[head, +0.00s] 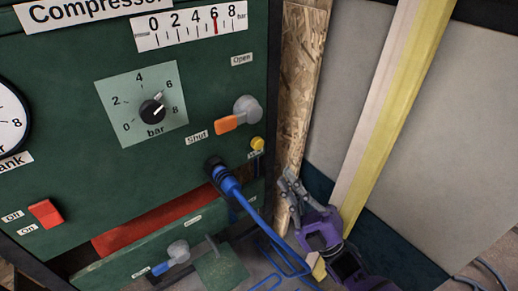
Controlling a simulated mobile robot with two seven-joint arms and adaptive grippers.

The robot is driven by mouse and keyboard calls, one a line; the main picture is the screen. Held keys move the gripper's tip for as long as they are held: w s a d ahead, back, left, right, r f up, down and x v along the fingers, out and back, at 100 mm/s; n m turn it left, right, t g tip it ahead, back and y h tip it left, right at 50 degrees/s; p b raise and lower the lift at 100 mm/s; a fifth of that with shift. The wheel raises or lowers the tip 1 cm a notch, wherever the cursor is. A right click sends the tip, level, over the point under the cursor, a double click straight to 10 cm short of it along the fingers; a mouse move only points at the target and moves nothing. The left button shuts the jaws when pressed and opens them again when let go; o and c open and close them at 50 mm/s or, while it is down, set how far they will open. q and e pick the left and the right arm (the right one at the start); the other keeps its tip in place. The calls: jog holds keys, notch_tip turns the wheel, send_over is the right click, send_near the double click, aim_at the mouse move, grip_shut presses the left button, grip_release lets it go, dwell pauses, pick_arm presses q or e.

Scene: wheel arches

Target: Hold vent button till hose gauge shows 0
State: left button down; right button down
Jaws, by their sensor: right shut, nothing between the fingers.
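The yellow vent button (257,144) is on the right side of the green compressor panel (70,170), with a small label below it too small to read. The hose gauge (190,26) is the white 0 to 8 bar strip at the top. Its red pointer stands at about 6. My right gripper (288,182) is shut and empty, below and to the right of the button, apart from it. My left gripper is out of view.
A blue hose (250,205) runs from a panel port down past my right gripper. An orange-handled valve (238,115) above the button points toward Shut. A regulator knob (152,110) points near 6. A red switch (46,213) is at lower left. A chipboard edge (302,75) stands right of the panel.

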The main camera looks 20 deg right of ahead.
aim_at(258, 144)
jog(key=shift+s+r+n+y, duration=0.1)
jog(key=shift+s+n+y, duration=0.1)
jog(key=shift+n+y, duration=0.1)
jog(key=w+a+b, duration=0.3)
jog(key=w, duration=0.5)
jog(key=shift+w, duration=0.15)
dwell(0.6)
dwell(0.6)
jog(key=shift+w+a, duration=0.1)
jog(key=shift+w, duration=0.05)
jog(key=shift+w+a, duration=0.1)
jog(key=shift+w, duration=0.15)
dwell(0.3)
